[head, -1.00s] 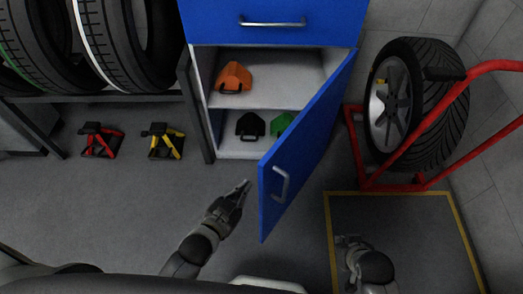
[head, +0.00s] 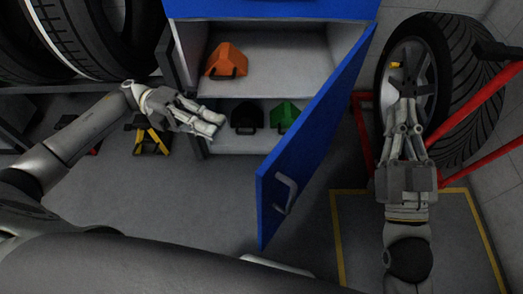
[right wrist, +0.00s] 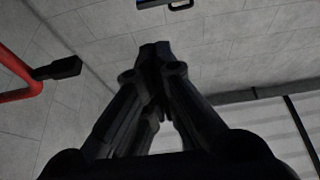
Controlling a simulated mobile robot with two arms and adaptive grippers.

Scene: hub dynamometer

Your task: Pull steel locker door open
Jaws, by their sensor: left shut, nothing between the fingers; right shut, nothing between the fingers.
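The blue steel locker door (head: 312,140) is swung open to the right, its free edge toward me, with a grey bar handle (head: 287,193) on its outer face. The locker's inside shows two levels, with a pale shelf (head: 275,75). My left gripper (head: 215,123) is shut and empty, at the left side of the locker opening, apart from the door. My right gripper (head: 407,102) is shut and empty, right of the door and in front of the wheel in the picture. The right wrist view shows its closed fingers (right wrist: 155,60) against a tiled wall.
An orange case (head: 226,60) is on the shelf; a black case (head: 247,115) and a green case (head: 285,114) are below. A wheel (head: 460,80) in a red frame (head: 463,115) stands at right. Tyres and a yellow jack stand (head: 150,140) are at left.

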